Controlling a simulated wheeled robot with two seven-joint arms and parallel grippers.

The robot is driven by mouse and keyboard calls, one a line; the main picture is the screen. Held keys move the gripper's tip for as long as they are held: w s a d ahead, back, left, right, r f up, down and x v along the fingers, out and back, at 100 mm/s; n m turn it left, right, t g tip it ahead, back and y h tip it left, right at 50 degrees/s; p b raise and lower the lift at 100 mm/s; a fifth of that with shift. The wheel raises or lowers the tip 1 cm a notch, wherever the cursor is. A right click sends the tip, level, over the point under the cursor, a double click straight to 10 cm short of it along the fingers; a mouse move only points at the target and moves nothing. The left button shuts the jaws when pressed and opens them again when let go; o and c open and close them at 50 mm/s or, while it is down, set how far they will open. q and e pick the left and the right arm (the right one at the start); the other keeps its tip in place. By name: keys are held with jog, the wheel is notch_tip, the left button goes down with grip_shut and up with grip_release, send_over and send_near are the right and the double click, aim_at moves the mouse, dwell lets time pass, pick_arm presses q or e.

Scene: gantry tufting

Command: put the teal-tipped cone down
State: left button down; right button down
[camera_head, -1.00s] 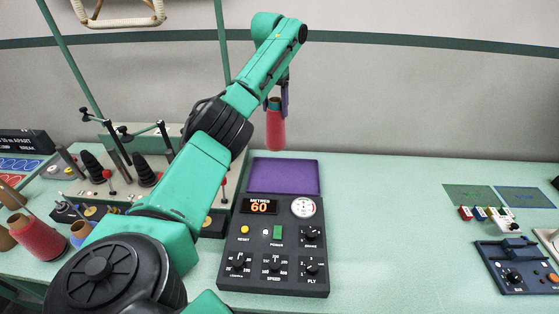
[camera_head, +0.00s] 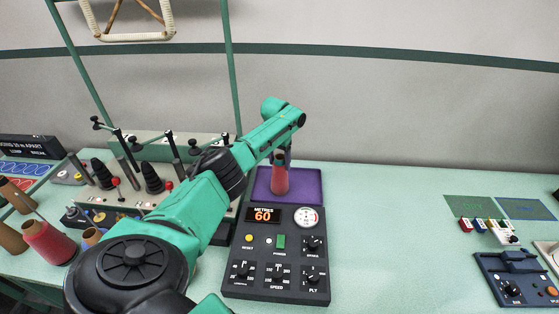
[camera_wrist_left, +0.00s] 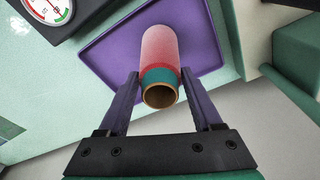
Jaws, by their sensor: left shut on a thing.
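The teal-tipped cone (camera_head: 280,178) is pinkish red with a teal band near its open narrow end. It also shows in the left wrist view (camera_wrist_left: 160,50), with the teal band and hollow tip toward the camera. My left gripper (camera_wrist_left: 160,88) is shut on the cone near its tip. In the head view my left gripper (camera_head: 281,156) is partly hidden behind the arm. The cone looks upright over the purple tray (camera_head: 312,187). I cannot tell if its base touches the tray. My right gripper does not show.
A black control panel (camera_head: 262,240) with knobs and a gauge stands in front of the tray. Other cones, including a red one (camera_head: 48,243), lie at the left. A small blue-black box (camera_head: 515,275) is at the right. The table (camera_head: 400,215) between is clear.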

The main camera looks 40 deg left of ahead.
pick_arm(q)
jog(key=shift+c, duration=0.2)
grip_release()
jog(key=shift+r, duration=0.2)
jog(key=r+b, duration=0.1)
jog(key=r, duration=0.2)
jog(key=s+r+b, duration=0.1)
jog(key=r, duration=0.3)
jog(key=r+b, duration=0.1)
jog(key=r, duration=0.3)
jog(key=shift+s+d+b, duration=0.15)
jog(key=shift+d+b, duration=0.05)
jog(key=shift+b, duration=0.1)
jog(key=shift+r, duration=0.25)
